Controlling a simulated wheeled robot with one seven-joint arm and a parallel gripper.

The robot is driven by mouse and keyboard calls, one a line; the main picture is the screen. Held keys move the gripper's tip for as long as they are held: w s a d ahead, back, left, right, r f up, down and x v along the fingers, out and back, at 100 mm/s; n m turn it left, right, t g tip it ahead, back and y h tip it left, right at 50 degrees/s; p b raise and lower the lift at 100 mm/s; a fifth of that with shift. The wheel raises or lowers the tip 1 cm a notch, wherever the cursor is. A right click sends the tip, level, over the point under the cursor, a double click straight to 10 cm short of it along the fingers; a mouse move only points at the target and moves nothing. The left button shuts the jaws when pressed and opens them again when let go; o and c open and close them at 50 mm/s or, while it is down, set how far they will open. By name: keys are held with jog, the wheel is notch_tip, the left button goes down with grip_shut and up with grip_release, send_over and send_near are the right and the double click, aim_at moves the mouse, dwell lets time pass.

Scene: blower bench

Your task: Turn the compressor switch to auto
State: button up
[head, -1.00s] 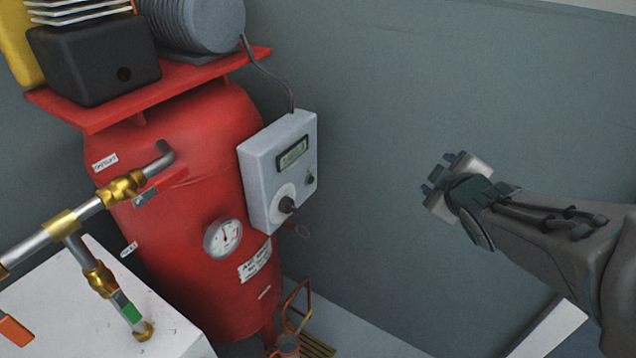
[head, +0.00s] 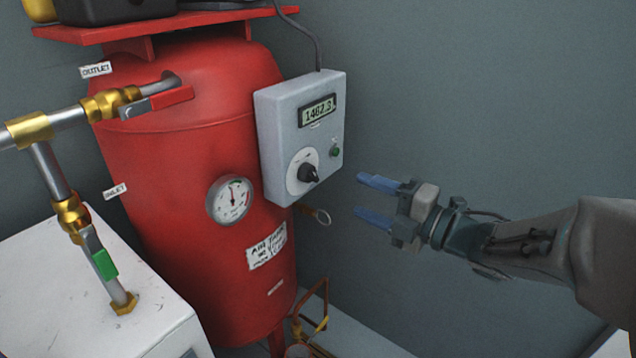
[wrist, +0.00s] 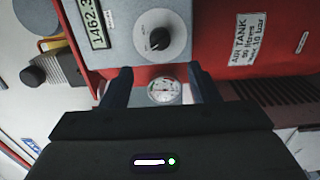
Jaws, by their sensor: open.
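The compressor switch (head: 308,173) is a black rotary knob on a pale dial plate, low on the front of a grey control box (head: 275,135) fixed to the red tank. In the wrist view the knob (wrist: 158,38) is just beyond and above the fingertips. The dial markings are too small to read. My gripper (head: 368,199) is to the right of the box and apart from it, with its blue fingers spread and pointing left toward it. It also shows in the wrist view (wrist: 155,80), open, with nothing between the fingers.
The red tank (head: 180,220) carries a round gauge (head: 229,199) and a red-handled valve (head: 171,98). A white cabinet (head: 90,310) with brass piping stands at left.

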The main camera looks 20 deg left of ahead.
aim_at(316, 177)
jog(key=b+x, duration=0.2)
jog(key=x, duration=0.9)
jog(key=shift+w+a, duration=0.1)
jog(key=c, duration=1)
